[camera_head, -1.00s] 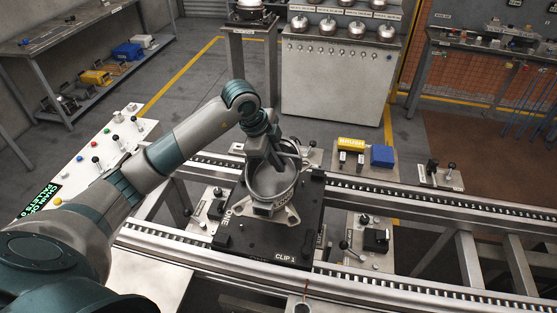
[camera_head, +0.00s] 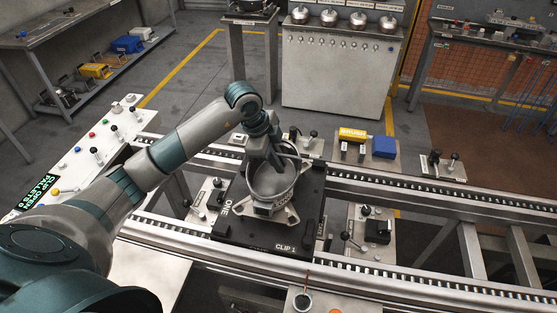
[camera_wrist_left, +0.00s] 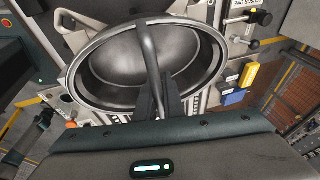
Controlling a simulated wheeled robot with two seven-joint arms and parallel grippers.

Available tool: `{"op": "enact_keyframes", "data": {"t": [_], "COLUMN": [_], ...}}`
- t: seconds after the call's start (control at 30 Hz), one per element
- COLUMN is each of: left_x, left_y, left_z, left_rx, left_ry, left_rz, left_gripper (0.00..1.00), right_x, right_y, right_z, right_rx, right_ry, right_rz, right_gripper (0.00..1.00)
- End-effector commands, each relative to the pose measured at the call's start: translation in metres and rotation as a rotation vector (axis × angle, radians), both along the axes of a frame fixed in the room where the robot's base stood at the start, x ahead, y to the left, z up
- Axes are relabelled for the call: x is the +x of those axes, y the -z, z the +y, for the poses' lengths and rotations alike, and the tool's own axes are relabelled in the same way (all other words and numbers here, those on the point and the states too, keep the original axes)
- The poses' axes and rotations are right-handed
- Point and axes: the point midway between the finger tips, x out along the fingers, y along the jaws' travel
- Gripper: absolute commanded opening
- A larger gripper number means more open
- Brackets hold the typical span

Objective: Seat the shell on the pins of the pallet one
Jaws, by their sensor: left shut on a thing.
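The shell (camera_head: 290,188) is an open grey metal bowl with a bar across its mouth. It is upright over the black pallet one (camera_head: 236,226), which lies on the conveyor rails and bears the labels ONE and CLIP 1. My left gripper (camera_head: 279,165) is shut on the shell's bar, and the bar also shows between the fingers in the left wrist view (camera_wrist_left: 160,85). The pins are hidden under the shell, so I cannot tell whether it rests on them. My right gripper is in neither view.
A control console (camera_head: 92,150) stands at the left, with a green display reading CLIP OPEN. A station with a yellow brush block (camera_head: 352,134) and a blue block (camera_head: 384,147) stands behind the rails. A lever box (camera_head: 377,231) is right of the pallet.

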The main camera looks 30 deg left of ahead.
Motion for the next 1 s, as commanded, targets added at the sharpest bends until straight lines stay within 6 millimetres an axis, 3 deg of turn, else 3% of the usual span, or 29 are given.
{"op": "enact_keyframes", "data": {"t": [1.0], "left_x": [0.0015], "left_y": [0.0067], "left_z": [-0.0002], "left_rx": [-0.003], "left_ry": [0.0], "left_rz": [-0.006], "left_gripper": [0.0], "right_x": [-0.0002], "right_y": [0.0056], "right_z": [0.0], "right_rx": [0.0], "right_ry": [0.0], "right_rz": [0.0], "right_gripper": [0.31]}}
